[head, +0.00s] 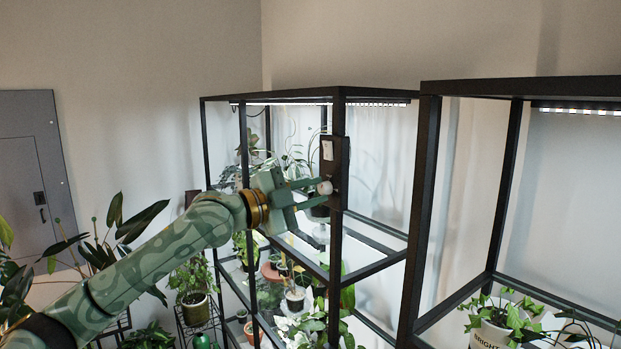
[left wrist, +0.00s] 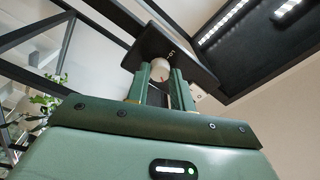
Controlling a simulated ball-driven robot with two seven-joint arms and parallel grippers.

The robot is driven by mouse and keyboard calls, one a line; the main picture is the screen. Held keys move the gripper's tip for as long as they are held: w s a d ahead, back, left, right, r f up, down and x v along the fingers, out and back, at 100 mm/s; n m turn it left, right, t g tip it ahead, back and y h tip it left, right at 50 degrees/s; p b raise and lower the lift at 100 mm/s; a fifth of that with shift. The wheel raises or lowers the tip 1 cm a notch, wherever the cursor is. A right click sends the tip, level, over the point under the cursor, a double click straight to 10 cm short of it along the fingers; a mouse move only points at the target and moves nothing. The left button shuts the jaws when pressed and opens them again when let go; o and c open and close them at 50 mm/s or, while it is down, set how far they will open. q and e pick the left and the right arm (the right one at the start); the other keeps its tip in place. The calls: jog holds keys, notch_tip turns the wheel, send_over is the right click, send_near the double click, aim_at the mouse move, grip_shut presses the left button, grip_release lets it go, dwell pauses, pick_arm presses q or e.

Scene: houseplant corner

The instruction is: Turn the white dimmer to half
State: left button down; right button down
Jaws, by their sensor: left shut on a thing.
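The white dimmer (head: 325,187) is a small round knob on a dark control box (head: 341,160) fixed to the black shelf post. My left gripper (head: 318,188) reaches the box from the left and is shut on the knob. In the left wrist view the knob (left wrist: 160,70) sits between the tips of the two green fingers (left wrist: 160,77), against the dark box (left wrist: 172,50). A mark on the knob's face cannot be made out, so its setting does not show. My right gripper is in neither view.
The black frame shelf (head: 338,230) holds several potted plants below and behind my arm. A second black frame (head: 418,220) stands to the right, with a potted plant (head: 495,335) low in it. Leafy plants (head: 105,240) stand at left, near a grey wall panel (head: 30,170).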

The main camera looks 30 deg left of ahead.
pick_arm(q)
jog(key=n+p, duration=0.4)
jog(key=n, duration=0.1)
jog(key=shift+y, duration=0.3)
jog(key=shift+d+f+n+p, duration=0.1)
jog(key=shift+f+n+p, duration=0.1)
jog(key=shift+n+p, duration=0.6)
jog(key=c, duration=1.2)
grip_release()
